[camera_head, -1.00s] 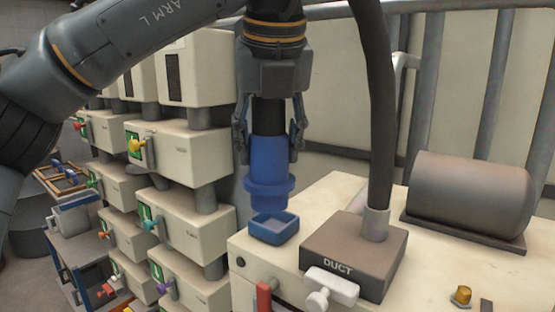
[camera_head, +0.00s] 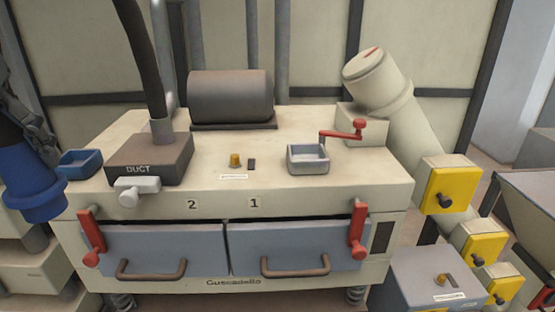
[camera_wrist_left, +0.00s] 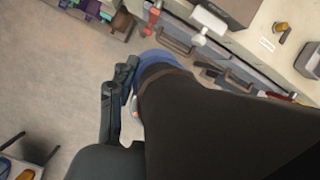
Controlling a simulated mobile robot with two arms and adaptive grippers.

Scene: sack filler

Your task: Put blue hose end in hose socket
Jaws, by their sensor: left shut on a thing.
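The blue hose end (camera_head: 32,185) is at the left edge of the head view, tilted, with its flanged end down. My left gripper (camera_head: 28,128) is shut on it and partly cut off by the frame edge. In the left wrist view the blue hose end (camera_wrist_left: 158,58) shows beyond the dark hose, beside a gripper finger (camera_wrist_left: 122,78). The dark hose hides much of that view. I cannot make out which part is the hose socket. My right gripper is not in view.
A cream machine has a small blue tray (camera_head: 80,165), a DUCT block (camera_head: 150,160), a dark cylinder (camera_head: 230,97) and a grey tray (camera_head: 308,159) on top. Its front has two grey drawers and red levers (camera_head: 358,230). A slanted cream pipe (camera_head: 420,130) stands at right.

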